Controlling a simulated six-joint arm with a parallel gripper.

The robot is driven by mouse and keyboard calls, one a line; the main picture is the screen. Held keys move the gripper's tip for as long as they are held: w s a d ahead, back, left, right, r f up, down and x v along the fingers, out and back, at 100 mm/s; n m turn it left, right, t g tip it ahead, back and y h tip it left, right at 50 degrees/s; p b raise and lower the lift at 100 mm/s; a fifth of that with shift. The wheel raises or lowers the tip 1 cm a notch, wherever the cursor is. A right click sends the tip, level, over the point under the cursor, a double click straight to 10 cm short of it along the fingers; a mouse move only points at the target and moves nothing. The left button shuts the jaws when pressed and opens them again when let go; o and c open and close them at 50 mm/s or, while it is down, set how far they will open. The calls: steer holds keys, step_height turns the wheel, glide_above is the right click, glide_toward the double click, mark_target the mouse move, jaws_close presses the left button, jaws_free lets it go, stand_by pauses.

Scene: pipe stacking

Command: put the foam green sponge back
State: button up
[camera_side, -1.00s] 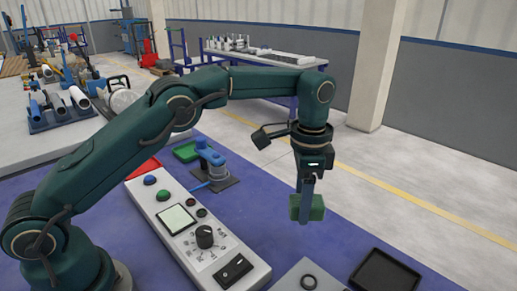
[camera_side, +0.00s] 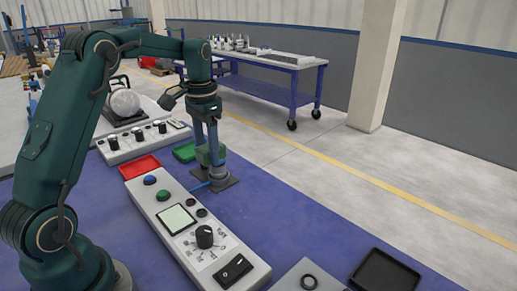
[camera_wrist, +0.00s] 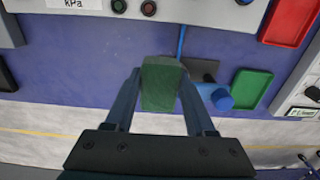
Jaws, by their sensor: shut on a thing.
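My gripper (camera_side: 211,158) is shut on the green foam sponge (camera_wrist: 160,84). The wrist view shows the sponge between the two fingers. In the wrist view the blue stand (camera_wrist: 222,99) is just right of the sponge. A green tray (camera_wrist: 250,89) lies further right, and looks empty there. In the side view the green tray (camera_side: 184,152) is just left of the gripper, partly hidden.
A red tray (camera_side: 140,167) lies left of the green one. A long control panel (camera_side: 195,230) with buttons and a knob runs along the near side. A black tray (camera_side: 385,272) is at lower right.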

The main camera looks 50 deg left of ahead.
glide_above(253, 201)
step_height(253, 201, down, 6)
steer(key=shift+s+f, duration=0.1)
steer(key=shift+f, duration=2.1)
steer(key=shift+f, duration=0.1)
steer(key=o, duration=1.3)
